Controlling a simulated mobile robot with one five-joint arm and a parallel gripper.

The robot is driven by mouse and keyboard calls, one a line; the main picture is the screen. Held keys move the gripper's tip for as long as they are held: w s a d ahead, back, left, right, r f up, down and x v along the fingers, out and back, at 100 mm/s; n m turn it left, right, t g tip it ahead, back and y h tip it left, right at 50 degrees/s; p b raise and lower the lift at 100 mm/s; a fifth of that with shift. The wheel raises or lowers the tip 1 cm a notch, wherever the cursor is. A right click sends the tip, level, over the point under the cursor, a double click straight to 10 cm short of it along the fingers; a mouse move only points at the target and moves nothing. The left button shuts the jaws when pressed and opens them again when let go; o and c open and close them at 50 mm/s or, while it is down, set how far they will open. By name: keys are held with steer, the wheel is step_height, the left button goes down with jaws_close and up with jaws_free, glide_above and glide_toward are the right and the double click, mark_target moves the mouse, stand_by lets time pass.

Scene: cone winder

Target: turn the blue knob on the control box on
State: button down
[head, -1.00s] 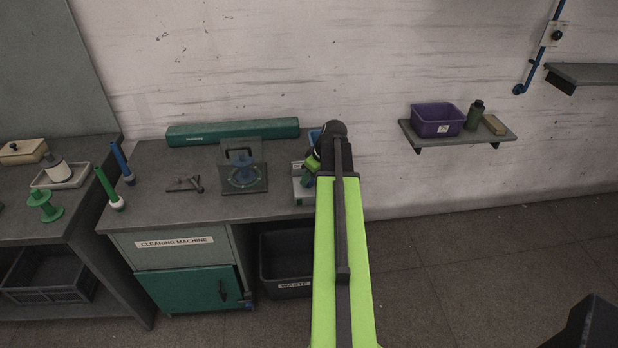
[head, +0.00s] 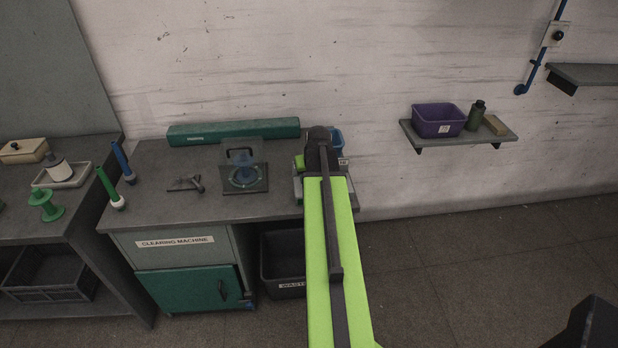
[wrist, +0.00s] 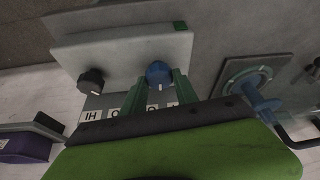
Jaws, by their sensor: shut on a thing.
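The control box shows in the wrist view as a pale box (wrist: 115,52) with a black knob (wrist: 92,79) and the blue knob (wrist: 158,73). The blue knob has a pale pointer mark on the side facing my gripper. My gripper (wrist: 157,84) has its green fingers on either side of the blue knob and is shut on it. Lettering below the knobs is partly hidden by the fingers and gripper body. In the head view my arm covers most of the control box (head: 298,188) at the right end of the bench, and the knob is hidden.
A long green case (head: 233,131) lies at the back. A waste bin (head: 283,262) stands below. A wall shelf (head: 460,146) holds a purple bin (head: 437,120).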

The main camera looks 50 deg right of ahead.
steer(key=m+g, duration=0.1)
steer(key=m, duration=0.2)
steer(key=m+g+h, duration=0.1)
steer(key=m, duration=0.2)
steer(key=shift+w+a+h, duration=0.15)
steer(key=shift+a+h, duration=0.05)
steer(key=shift+h, duration=0.1)
steer(key=shift+m, duration=0.4)
steer(key=c, duration=0.9)
jaws_free()
steer(key=shift+c, duration=0.2)
steer(key=shift+r, duration=0.1)
steer(key=p+v, duration=1.6)
steer(key=v, duration=0.1)
steer(key=shift+a+r, duration=0.1)
